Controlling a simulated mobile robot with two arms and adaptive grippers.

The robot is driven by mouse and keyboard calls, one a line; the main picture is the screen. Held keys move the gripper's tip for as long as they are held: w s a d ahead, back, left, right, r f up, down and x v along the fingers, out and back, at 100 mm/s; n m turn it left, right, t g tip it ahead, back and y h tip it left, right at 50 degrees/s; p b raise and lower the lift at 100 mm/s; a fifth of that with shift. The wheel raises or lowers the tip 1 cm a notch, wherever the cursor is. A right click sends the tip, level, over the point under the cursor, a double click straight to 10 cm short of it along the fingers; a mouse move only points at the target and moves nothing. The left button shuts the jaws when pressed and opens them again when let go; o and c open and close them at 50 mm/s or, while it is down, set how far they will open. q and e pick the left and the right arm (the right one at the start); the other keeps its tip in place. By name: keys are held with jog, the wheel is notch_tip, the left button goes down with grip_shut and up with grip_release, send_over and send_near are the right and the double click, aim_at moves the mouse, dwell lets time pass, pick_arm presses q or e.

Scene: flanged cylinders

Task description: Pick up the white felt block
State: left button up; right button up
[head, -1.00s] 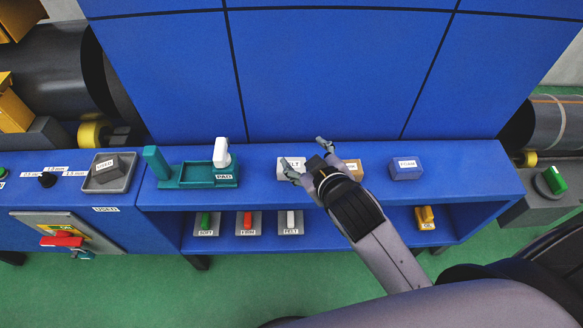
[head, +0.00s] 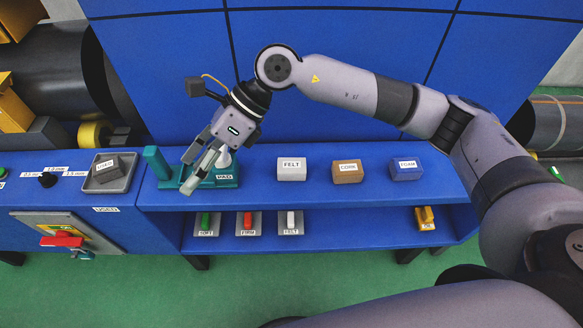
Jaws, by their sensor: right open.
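My right gripper (head: 189,172) is open over the teal holder (head: 225,174) labelled PAD, to the left of the felt block. My left gripper is not in view.
The cork block (head: 347,172) and blue foam block (head: 406,169) stand right of the felt block. A grey tray (head: 126,184) holds a dark block at left. The lower shelf holds small green, red and white-handled pads (head: 290,220) and a yellow piece (head: 425,216).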

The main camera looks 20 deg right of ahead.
jog(key=w+d+f+t+h, duration=0.25)
jog(key=w+d+h, duration=0.35)
jog(key=d, duration=0.5)
jog(key=h+p, duration=0.4)
send_over(292, 165)
notch_tip(292, 165, down, 10)
jog(key=shift+w, duration=0.1)
jog(key=shift+f, duration=0.25)
notch_tip(292, 165, down, 5)
jog(key=p, duration=0.2)
jog(key=shift+r+p, duration=0.15)
jog(key=shift+p, duration=0.25)
jog(key=shift+f, duration=0.35)
jog(key=shift+c, duration=0.4)
jog(key=c, duration=1.1)
